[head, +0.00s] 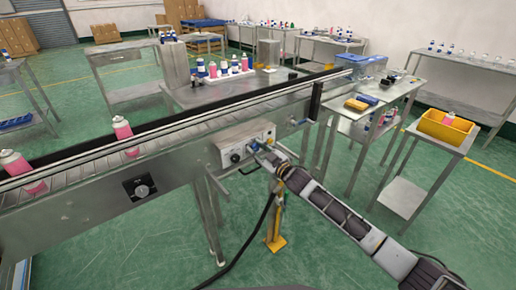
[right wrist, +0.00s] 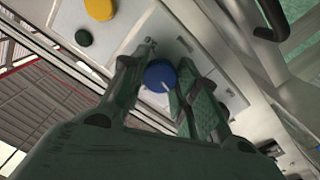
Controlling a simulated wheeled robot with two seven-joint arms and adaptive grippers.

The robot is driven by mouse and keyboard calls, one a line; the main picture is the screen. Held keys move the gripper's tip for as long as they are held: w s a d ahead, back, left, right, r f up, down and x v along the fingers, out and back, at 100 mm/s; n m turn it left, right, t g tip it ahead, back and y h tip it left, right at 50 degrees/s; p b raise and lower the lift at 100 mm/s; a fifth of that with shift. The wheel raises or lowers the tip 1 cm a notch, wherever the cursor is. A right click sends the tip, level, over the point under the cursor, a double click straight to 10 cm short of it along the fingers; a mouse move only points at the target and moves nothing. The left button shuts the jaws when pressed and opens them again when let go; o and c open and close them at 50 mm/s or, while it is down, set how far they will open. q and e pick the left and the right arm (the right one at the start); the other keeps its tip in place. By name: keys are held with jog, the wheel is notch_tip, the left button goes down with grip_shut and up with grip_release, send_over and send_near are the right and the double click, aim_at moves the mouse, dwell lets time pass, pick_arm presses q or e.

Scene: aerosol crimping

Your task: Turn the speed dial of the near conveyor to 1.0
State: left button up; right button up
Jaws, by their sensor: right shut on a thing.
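My right gripper (head: 256,148) reaches the light control box (head: 228,146) on the side of the near conveyor (head: 92,178). In the right wrist view, the fingers of my right gripper (right wrist: 166,70) are closed around a round blue dial (right wrist: 160,77) with a white pointer line. A separate black plate with a round dial (head: 142,190) sits further left on the conveyor's side, away from the gripper. My left gripper is not in view.
A yellow button (right wrist: 99,9) and a dark green button (right wrist: 84,38) sit on the panel beside the blue dial. A side table with a yellow bin (head: 445,127) stands at right. A yellow post (head: 275,226) stands below the box.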

jog(key=shift+r+n+p, duration=0.1)
jog(key=shift+n+p, duration=0.35)
jog(key=shift+n, duration=0.45)
jog(key=shift+n+p, duration=0.4)
jog(key=shift+n, duration=0.5)
jog(key=shift+n+p, duration=0.35)
jog(key=shift+n, duration=0.85)
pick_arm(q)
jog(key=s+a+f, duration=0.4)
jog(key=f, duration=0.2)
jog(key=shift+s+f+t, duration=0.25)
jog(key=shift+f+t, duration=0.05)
pick_arm(e)
jog(key=shift+n, duration=1.2)
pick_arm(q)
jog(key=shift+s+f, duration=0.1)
pick_arm(e)
jog(key=o, duration=1)
jog(key=shift+o, duration=0.2)
